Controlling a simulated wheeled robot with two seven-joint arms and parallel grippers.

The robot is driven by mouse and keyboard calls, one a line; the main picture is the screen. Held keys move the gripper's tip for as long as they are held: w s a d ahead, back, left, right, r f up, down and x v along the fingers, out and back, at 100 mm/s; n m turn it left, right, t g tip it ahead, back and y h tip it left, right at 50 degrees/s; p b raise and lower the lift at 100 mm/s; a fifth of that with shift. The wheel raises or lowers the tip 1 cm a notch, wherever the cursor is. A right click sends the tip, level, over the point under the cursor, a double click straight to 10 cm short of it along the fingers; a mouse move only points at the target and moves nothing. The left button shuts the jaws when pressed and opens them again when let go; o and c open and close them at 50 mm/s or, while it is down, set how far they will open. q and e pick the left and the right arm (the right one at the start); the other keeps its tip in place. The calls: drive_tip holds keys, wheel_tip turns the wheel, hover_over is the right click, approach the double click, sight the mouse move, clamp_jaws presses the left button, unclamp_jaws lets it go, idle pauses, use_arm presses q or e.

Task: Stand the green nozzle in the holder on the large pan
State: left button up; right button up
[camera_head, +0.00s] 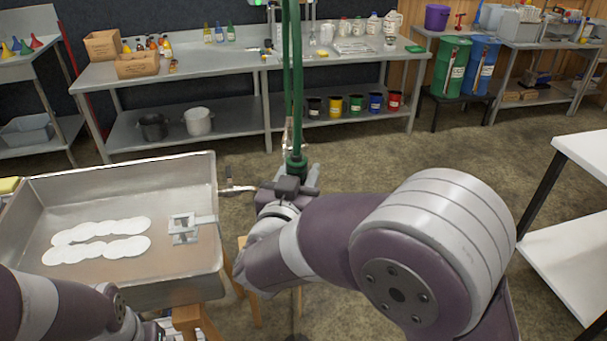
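The green nozzle (296,164) hangs at the lower end of a green hose that comes down from above, near the picture's middle. My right gripper (300,180) is right at the nozzle's lower part. The wrist hides most of the fingers, so I cannot tell whether they close on it. The large pan (195,172) is on the left. The holder (184,228), a small metal bracket, sits inside its right side. My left arm shows at bottom left; its gripper is out of view.
White round discs (95,240) lie in rows on the pan's floor. A long metal workbench (240,67) with bottles and boxes stands at the back. A white table (585,155) is at the right edge. The floor between is open.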

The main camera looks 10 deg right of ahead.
drive_tip(key=w+a+f+p, duration=0.1)
drive_tip(key=w+a+p, duration=0.2)
drive_tip(key=a, duration=0.9)
drive_tip(key=w+a+f+p, duration=0.1)
drive_tip(key=w+a+p, duration=0.2)
drive_tip(key=w+a, duration=0.6)
drive_tip(key=a, duration=0.3)
drive_tip(key=shift+f, duration=0.25)
drive_tip(key=shift+f, duration=0.1)
drive_tip(key=shift+f, duration=0.6)
drive_tip(key=shift+f, duration=0.15)
idle(0.3)
drive_tip(key=shift+f, duration=0.6)
drive_tip(key=shift+f+b, duration=0.15)
drive_tip(key=shift+b, duration=0.2)
drive_tip(key=shift+f, duration=0.3)
